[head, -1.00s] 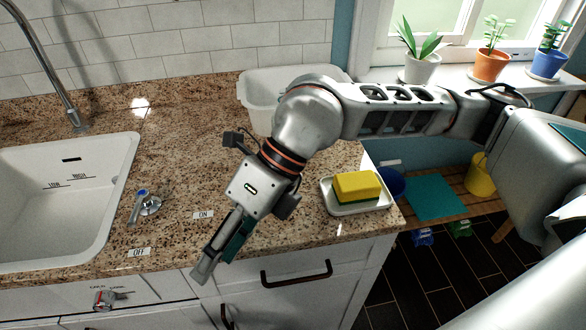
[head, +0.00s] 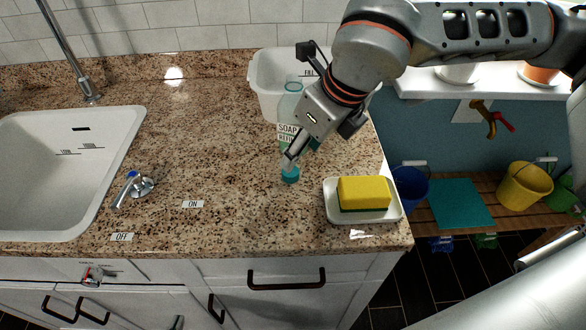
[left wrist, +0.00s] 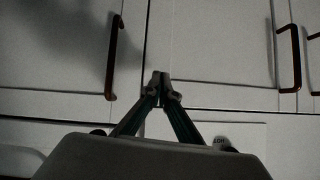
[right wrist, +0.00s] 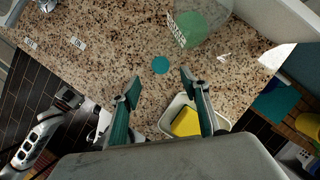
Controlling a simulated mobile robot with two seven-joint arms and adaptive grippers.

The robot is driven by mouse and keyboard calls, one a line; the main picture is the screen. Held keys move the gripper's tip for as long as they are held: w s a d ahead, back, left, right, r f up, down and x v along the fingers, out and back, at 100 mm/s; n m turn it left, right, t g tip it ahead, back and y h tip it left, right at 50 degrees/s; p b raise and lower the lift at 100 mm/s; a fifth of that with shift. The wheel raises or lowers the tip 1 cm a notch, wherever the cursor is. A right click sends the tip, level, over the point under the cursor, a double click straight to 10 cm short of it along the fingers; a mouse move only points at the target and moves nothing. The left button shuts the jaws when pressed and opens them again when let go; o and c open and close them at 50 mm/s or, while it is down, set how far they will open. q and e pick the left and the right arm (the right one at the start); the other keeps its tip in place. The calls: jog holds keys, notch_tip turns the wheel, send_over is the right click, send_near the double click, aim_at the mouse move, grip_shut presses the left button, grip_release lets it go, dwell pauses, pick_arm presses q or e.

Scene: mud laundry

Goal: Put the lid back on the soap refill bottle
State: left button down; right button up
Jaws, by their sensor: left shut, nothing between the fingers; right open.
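The soap refill bottle (head: 291,104), clear with a green lower part and a white label, stands on the counter in front of the white tub. My right gripper partly hides it in the head view. It also shows at the top of the right wrist view (right wrist: 203,22), cut off by the edge. The teal round lid (head: 290,176) lies on the counter in front of the bottle. In the right wrist view the lid (right wrist: 160,65) shows just beyond my open right gripper (right wrist: 161,79), which is empty. My left gripper (left wrist: 162,82) is shut and empty, low before the cabinet fronts.
A soap dish (head: 334,215) with a yellow sponge (head: 363,193) sits right of the lid, near the counter's front corner. The white tub (head: 262,85) stands behind. The sink (head: 45,190) and a blue-handled tap control (head: 132,188) are left. The middle counter is clear.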

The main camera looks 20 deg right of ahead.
aim_at(293, 172)
jog(key=shift+a, duration=0.1)
jog(key=shift+x, duration=1.3)
jog(key=shift+p+x, duration=0.3)
jog(key=shift+x, duration=2.35)
jog(key=shift+c, duration=0.3)
jog(key=c, duration=0.7)
